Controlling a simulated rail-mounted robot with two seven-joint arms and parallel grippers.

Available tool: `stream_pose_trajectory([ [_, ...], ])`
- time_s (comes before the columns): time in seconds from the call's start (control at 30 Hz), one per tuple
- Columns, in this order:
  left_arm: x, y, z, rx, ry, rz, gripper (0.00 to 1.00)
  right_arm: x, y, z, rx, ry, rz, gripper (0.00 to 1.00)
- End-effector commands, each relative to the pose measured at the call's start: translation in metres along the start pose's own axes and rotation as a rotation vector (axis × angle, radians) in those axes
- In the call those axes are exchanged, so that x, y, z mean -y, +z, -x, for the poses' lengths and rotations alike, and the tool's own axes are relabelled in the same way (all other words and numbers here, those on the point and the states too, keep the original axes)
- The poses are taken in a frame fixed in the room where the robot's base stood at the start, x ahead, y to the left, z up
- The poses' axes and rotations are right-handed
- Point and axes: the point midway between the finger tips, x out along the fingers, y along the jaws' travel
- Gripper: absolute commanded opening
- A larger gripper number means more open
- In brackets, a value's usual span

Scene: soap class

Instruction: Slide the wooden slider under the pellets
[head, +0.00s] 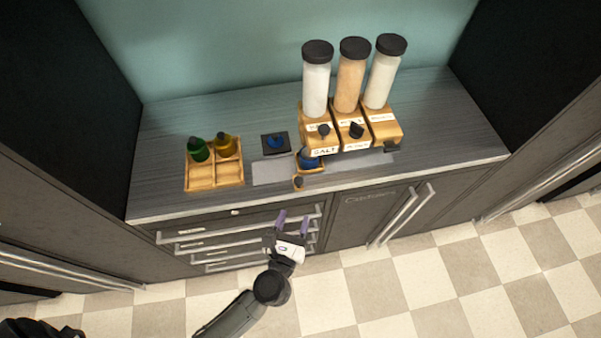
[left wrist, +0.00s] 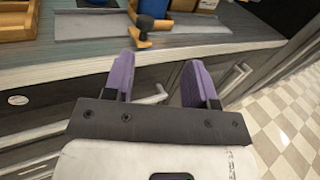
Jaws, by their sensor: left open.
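The wooden slider (head: 315,171) sits on a grey track (head: 270,171) at the counter's front, below the left dispenser labelled SALT (head: 322,140). It carries a blue cup (head: 310,160) and has a dark knob (head: 298,182) at its front. My left gripper (head: 292,222), with purple fingers, is open and empty in front of the counter edge, apart from the slider (left wrist: 160,78).
A middle dispenser (head: 352,105) stands between the other two. A wooden box (head: 214,185) with green and amber bottles is at left, beside a dark square pad (head: 275,142) bearing something blue. Drawer handles (head: 240,236) jut out below the counter. The track right of the slider looks clear.

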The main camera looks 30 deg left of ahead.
Motion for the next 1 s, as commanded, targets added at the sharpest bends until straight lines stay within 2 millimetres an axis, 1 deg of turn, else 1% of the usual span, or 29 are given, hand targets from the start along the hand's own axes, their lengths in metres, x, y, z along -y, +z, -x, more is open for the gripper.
stream_pose_trajectory([
  [0.1,-0.011,-0.002,0.000,-0.010,0.065,-0.031,0.52,-0.001,0.000,0.000,0.000,0.002,0.002,0.43],
  [0.17,-0.013,-0.002,-0.002,-0.012,0.077,-0.049,0.52,-0.001,0.000,0.000,0.001,0.002,0.003,0.43],
  [0.27,-0.013,-0.001,-0.010,-0.011,0.075,-0.065,0.52,-0.002,0.000,0.002,0.001,0.004,0.005,0.43],
  [0.37,-0.014,-0.001,-0.024,-0.010,0.074,-0.066,0.52,-0.002,-0.001,0.004,0.002,0.005,0.007,0.43],
  [0.7,-0.018,-0.001,-0.088,-0.010,0.073,-0.065,0.52,-0.002,-0.003,0.008,0.001,0.005,0.006,0.43],
  [0.9,-0.020,-0.002,-0.116,-0.010,0.072,-0.066,0.52,-0.002,-0.003,0.009,0.001,0.003,0.004,0.43],
  [1.0,-0.021,-0.003,-0.126,-0.011,0.072,-0.065,0.52,-0.001,-0.003,0.009,0.001,0.002,0.002,0.43],
])
